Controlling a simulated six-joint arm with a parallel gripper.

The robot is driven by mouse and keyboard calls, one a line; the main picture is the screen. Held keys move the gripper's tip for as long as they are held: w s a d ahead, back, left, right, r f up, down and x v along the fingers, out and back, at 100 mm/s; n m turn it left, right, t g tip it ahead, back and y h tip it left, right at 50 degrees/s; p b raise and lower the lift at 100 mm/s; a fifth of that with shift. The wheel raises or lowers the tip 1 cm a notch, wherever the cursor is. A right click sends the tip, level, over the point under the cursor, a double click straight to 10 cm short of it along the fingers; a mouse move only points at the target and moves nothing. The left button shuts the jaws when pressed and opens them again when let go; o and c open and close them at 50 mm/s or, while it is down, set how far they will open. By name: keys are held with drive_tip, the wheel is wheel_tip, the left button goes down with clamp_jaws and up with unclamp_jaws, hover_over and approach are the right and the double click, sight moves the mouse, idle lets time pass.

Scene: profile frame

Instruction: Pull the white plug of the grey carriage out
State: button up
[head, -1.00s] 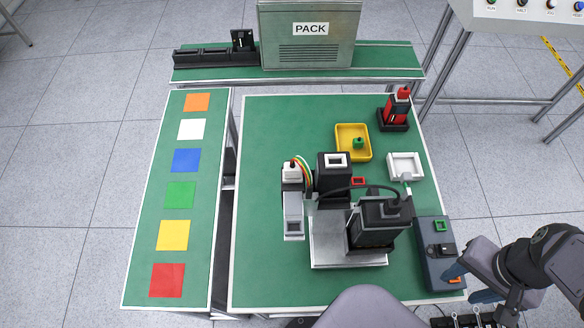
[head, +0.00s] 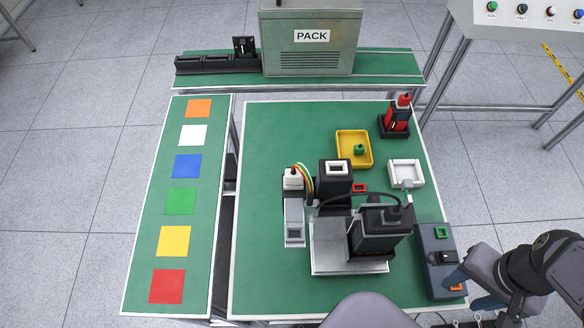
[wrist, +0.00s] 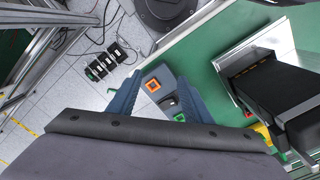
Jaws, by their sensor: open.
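The white plug (head: 292,179) sits at the far end of the narrow grey carriage (head: 294,216), left of the middle of the green table. Coloured wires (head: 306,174) arch from the plug towards the black block beside it. My gripper (head: 452,281) is at the table's lower right, over or beside the dark blue-grey box, far to the right of the plug. In the wrist view my gripper (wrist: 158,86) has its two blue fingers apart with nothing held between them. The plug and carriage cannot be made out in the wrist view.
The dark box (head: 434,262) has green and orange frames. A black machine on a metal plate (head: 328,257) stands between my gripper and the carriage. A yellow tray (head: 341,148), white holder (head: 405,173) and red-and-black device (head: 396,120) stand farther back. The table's left side is clear.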

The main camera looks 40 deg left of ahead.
drive_tip(key=w+a+r+n+t+p, duration=0.15)
drive_tip(key=w+a+r+n, duration=0.25)
drive_tip(key=a+r, duration=0.45)
drive_tip(key=w+a+r+n+t+p, duration=0.15)
drive_tip(key=w+a+r+n, duration=0.35)
drive_tip(key=a, duration=0.6)
wheel_tip(320, 180, up, 8)
drive_tip(key=g, duration=0.3)
hover_over(294, 173)
drive_tip(key=shift+r, duration=0.2)
drive_tip(key=shift+f+p, duration=0.85)
drive_tip(key=shift+f, duration=2.8)
drive_tip(key=shift+c, duration=0.6)
drive_tip(key=c, duration=1)
